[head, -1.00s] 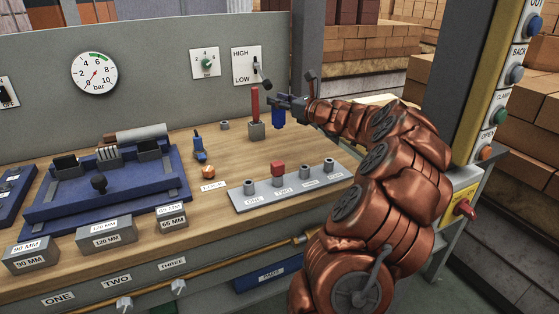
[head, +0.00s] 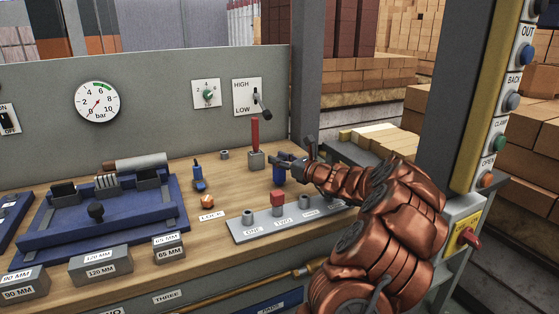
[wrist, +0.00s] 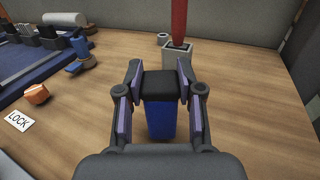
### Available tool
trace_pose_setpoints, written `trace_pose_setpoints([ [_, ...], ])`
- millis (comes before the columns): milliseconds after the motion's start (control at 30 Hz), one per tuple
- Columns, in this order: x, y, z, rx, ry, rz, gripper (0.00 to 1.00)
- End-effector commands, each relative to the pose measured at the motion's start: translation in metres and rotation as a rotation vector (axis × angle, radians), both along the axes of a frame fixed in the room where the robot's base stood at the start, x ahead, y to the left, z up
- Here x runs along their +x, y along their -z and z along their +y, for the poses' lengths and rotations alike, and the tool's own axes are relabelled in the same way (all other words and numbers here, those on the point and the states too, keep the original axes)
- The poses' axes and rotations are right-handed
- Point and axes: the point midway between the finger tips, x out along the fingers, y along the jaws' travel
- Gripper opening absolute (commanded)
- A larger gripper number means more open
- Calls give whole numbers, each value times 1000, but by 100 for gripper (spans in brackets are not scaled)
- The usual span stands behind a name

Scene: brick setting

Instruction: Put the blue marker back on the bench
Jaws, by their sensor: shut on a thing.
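The blue marker (wrist: 161,122) is a stubby blue block with a black top. In the wrist view it is upright between the two fingers of my gripper (wrist: 160,88), which are shut on it. In the head view the marker (head: 279,175) is low over the wooden bench (head: 225,196), at or just above its surface; I cannot tell if it touches. My gripper (head: 290,161) reaches it from the right.
A red lever on a grey block (head: 256,160) stands just behind the marker. Bare wood lies around the marker.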

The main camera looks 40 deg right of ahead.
Motion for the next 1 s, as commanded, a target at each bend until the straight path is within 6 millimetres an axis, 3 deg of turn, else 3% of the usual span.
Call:
trace_pose_setpoints([
  [233, 0, 2, 0, 1, 0, -1, 14],
  [267, 0, 3, 0, 1, 0, 0, 38],
  [500, 0, 3, 0, 1, 0, 0, 62],
  [900, 0, -1, 0, 0, 0, 1, 62],
  [1000, -12, -1, -2, 1, 3, -1, 62],
])
